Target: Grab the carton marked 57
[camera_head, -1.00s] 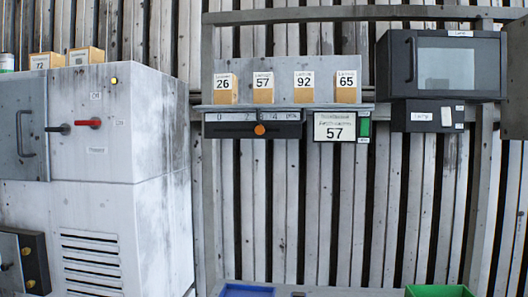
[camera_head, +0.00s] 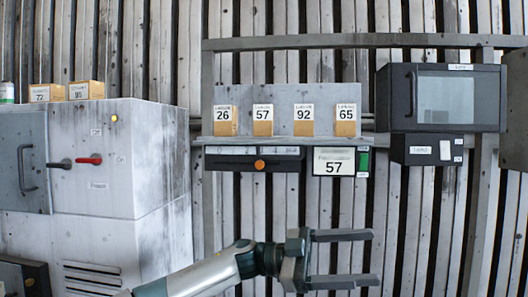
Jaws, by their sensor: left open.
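The carton marked 57 (camera_head: 263,128) is a small tan box with a white label. It stands upright on a grey wall shelf (camera_head: 290,141), between the carton marked 26 (camera_head: 225,128) and the carton marked 92 (camera_head: 304,129). The carton marked 65 (camera_head: 345,129) stands at the right end. My right gripper is not in view.
A dark panel with an orange knob (camera_head: 259,165) hangs under the shelf. A dark windowed box (camera_head: 441,97) is on the right. A grey cabinet with a red handle (camera_head: 90,160) fills the left, with two cartons (camera_head: 86,90) on top. Space in front of the shelf looks clear.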

